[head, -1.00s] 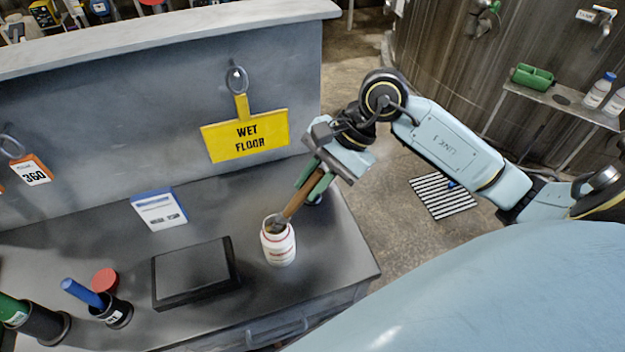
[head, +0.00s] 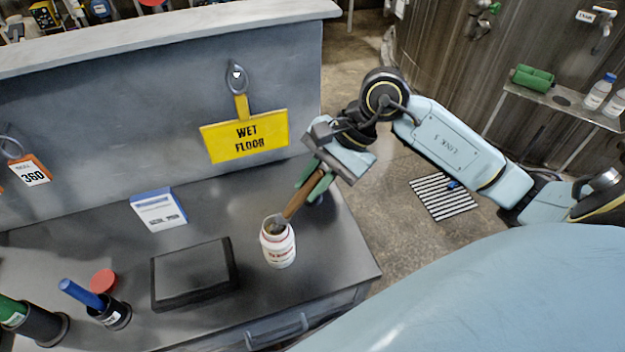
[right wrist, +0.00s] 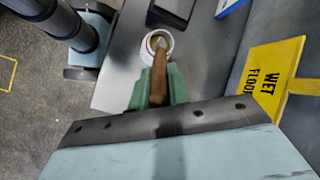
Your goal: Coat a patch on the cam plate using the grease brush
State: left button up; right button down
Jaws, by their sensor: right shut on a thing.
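The grease brush (head: 297,202) has a brown handle and slants down into the open mouth of a white jar with red lettering (head: 279,246). My right gripper (head: 314,182), with green fingers, is shut on the upper handle, above and to the right of the jar. In the right wrist view the brush (right wrist: 158,80) runs from between the green fingers (right wrist: 158,88) to the jar (right wrist: 148,52). The bristles are hidden inside the jar. A flat dark plate (head: 194,273), which may be the cam plate, lies left of the jar. My left gripper is not in view.
A red lid (head: 103,281) lies near a dark cup with a blue-handled tool (head: 112,312). A yellow wet floor sign (head: 246,137) hangs on the back panel.

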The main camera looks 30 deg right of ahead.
jog(key=shift+s+f, duration=0.1)
jog(key=shift+f, duration=0.05)
jog(key=shift+r+p, duration=1.55)
jog(key=shift+r, duration=2.05)
